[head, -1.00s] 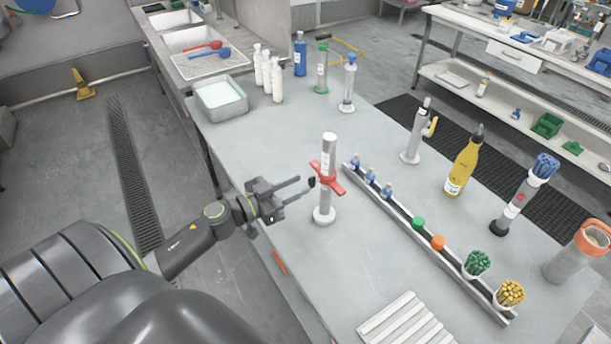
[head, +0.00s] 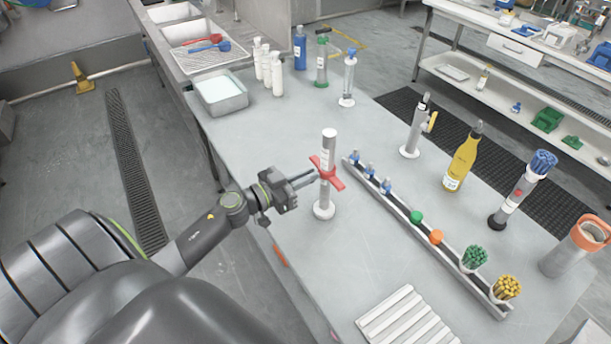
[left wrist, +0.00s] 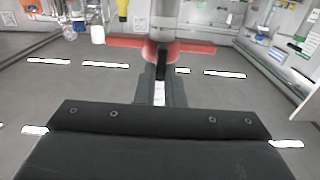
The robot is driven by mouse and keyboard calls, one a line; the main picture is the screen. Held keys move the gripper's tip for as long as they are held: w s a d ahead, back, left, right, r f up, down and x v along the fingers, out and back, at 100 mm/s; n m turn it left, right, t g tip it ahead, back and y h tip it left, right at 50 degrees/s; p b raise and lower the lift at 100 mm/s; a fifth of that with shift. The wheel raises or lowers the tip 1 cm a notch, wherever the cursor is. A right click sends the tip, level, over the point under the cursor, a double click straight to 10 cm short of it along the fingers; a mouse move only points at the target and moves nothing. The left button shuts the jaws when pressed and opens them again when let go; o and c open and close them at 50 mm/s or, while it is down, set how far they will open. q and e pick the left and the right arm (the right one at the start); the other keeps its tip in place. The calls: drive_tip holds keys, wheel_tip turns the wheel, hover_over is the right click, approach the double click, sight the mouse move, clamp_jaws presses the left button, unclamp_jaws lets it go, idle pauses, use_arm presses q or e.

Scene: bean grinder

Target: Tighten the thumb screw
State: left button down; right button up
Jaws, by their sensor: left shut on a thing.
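A grey post (head: 328,190) with a white top and a round white foot stands upright on the table. A red cross-shaped collar (head: 335,178) sits around it; the collar's arms also show in the left wrist view (left wrist: 190,47). My left gripper (head: 315,176) reaches in from the left, with its fingertips at the collar's near side. In the left wrist view its fingers are shut on a small dark piece, the thumb screw (left wrist: 161,71), in front of the post. The fingers mostly hide the screw in the head view. My right gripper is not in view.
A long rail (head: 430,235) with small bottles, coloured caps and stick cups runs right of the post. A yellow bottle (head: 462,160) and grey dispensers stand beyond it. A ribbed white tray (head: 405,318) lies at the front.

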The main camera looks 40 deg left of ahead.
use_arm(q)
drive_tip(key=shift+m, duration=0.3)
drive_tip(key=m, duration=0.2)
drive_tip(key=m+p, duration=0.1)
drive_tip(key=m, duration=0.2)
drive_tip(key=d+m+p, duration=0.1)
drive_tip(key=m, duration=0.1)
drive_tip(key=shift+s+f+m, duration=0.15)
drive_tip(key=shift+f+m, duration=0.05)
drive_tip(key=shift+m, duration=0.1)
drive_tip(key=m, duration=0.4)
drive_tip(key=shift+s+d+f+m+b, duration=0.1)
drive_tip(key=shift+f+m+b, duration=0.2)
drive_tip(key=shift+b, duration=0.1)
drive_tip(key=m, duration=0.2)
drive_tip(key=m+b, duration=0.1)
drive_tip(key=m, duration=0.1)
drive_tip(key=shift+f+m, duration=0.2)
drive_tip(key=shift+m, duration=0.2)
drive_tip(key=c, duration=1.5)
unclamp_jaws()
